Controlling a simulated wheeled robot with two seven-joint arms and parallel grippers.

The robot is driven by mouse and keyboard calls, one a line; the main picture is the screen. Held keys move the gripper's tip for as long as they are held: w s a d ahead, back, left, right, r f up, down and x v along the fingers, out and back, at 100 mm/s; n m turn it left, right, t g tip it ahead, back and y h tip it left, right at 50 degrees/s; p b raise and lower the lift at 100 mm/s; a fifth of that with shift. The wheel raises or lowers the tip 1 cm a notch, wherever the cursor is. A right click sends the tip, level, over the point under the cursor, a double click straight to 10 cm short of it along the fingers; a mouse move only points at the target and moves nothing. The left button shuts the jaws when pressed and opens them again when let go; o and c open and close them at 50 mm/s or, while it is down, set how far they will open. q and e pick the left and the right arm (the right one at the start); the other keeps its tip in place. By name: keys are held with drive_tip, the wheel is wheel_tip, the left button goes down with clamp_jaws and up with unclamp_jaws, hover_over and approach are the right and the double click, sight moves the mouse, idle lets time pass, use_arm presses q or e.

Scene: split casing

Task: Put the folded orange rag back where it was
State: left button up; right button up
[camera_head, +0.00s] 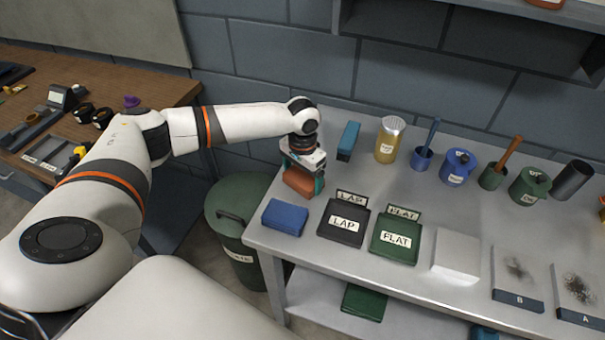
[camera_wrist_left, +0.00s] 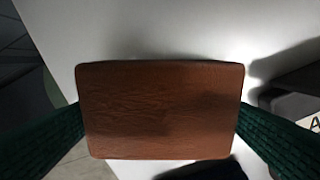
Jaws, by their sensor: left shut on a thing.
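The folded orange rag (camera_head: 299,181) is a brownish-orange block at the left end of the grey table. My left gripper (camera_head: 304,178) is shut on it, pointing down. In the left wrist view the rag (camera_wrist_left: 160,110) fills the middle, with a green fingertip pressed against each side. The table's pale top shows beneath it, and I cannot tell whether the rag touches it or hangs just above. My right gripper is not in view.
A folded blue rag (camera_head: 285,216) lies just in front, near the table's left edge. The black LAP box (camera_head: 343,223) and green FLAT box (camera_head: 395,238) stand to the right. A teal block (camera_head: 348,140) is behind. A green bin (camera_head: 238,225) stands on the floor, left.

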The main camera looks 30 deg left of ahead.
sight(302, 177)
use_arm(q)
drive_tip(key=shift+f, duration=0.1)
drive_tip(key=o, duration=0.6)
wheel_tip(302, 177, up, 12)
drive_tip(key=shift+r+b, duration=0.1)
drive_tip(key=shift+b, duration=0.5)
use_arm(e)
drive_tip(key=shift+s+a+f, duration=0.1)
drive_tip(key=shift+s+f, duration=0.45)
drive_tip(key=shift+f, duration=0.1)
